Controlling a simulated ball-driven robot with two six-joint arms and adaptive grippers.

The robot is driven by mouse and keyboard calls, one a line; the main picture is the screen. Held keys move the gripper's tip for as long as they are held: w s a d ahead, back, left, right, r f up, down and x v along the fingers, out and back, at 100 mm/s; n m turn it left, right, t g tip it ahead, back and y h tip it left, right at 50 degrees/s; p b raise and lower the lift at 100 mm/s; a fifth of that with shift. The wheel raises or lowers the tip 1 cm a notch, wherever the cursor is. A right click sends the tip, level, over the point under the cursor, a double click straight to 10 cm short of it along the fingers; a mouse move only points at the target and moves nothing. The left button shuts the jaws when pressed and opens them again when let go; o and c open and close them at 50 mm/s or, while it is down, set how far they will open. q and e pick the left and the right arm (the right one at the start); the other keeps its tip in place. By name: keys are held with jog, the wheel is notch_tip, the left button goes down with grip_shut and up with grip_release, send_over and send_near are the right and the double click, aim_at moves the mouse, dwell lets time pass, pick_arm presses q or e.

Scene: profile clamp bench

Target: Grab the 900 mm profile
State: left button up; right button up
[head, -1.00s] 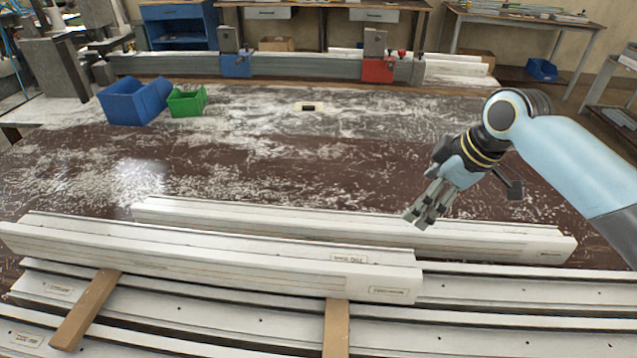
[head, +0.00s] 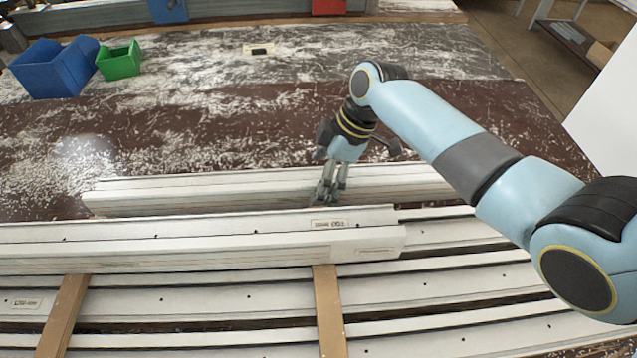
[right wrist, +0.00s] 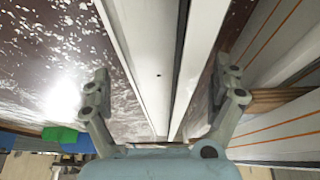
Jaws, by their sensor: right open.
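Several long white profiles lie across the bench; their printed labels are too small to read, so I cannot tell by label which is 900 mm. One profile (head: 200,192) lies by itself at the back of the group. My right gripper (head: 326,198) points down over this back profile, right of its middle. In the right wrist view the right gripper (right wrist: 162,85) is open, with a white profile (right wrist: 155,50) running between its two fingers, and neither finger clearly touches it. My left gripper is out of view.
A nearer profile (head: 190,242) lies just in front, on wooden strips (head: 328,315) over more profiles. A blue bin (head: 50,72) and a green bin (head: 119,62) stand at the back left. The bench (head: 230,120) behind the profiles is mostly clear, with white shavings.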

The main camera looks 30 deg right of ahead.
jog(key=shift+x, duration=0.9)
jog(key=c, duration=1.7)
jog(key=shift+r, duration=0.15)
jog(key=shift+c, duration=0.2)
